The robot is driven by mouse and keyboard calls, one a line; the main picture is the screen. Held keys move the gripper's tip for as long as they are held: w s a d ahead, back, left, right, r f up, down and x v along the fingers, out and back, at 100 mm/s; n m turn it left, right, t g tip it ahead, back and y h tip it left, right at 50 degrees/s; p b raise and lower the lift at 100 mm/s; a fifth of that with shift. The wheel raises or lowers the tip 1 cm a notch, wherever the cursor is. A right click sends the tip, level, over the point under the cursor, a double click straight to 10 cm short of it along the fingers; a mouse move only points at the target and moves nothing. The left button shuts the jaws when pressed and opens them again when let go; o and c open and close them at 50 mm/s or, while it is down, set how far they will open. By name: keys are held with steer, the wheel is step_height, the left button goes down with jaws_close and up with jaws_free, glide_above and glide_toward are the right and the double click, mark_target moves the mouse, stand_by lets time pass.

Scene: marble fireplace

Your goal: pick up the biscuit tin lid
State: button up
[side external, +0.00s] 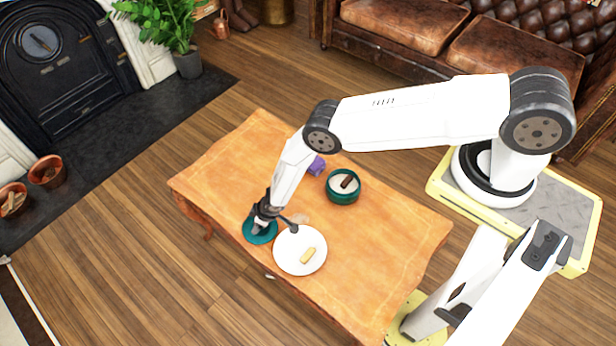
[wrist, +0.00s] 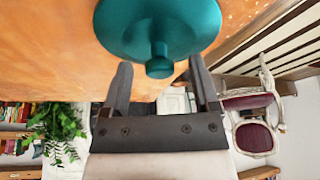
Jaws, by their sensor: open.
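The biscuit tin lid (side external: 250,237) is a teal disc lying on the wooden table, left of the white plate, partly hidden by my gripper. In the wrist view the lid (wrist: 170,22) fills the top middle, with its round knob (wrist: 159,62) facing me. My gripper (side external: 262,221) is over the lid in the side view, pointing down. In the wrist view my gripper (wrist: 160,72) is open and empty, a fingertip on each side of the knob with gaps between. I cannot tell the exact height of the fingertips. The teal tin (side external: 343,194) stands open with a brown item inside.
A white plate (side external: 290,262) with a yellow biscuit-like bar (side external: 307,256) sits close right of the lid. A small beige item (side external: 301,219) and a purple item (side external: 317,166) lie behind. The table's (side external: 225,175) left part is clear; its front edge is near the lid.

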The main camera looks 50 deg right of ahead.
steer(key=shift+w+f, duration=0.1)
steer(key=shift+f, duration=0.2)
stand_by(0.4)
jaws_close()
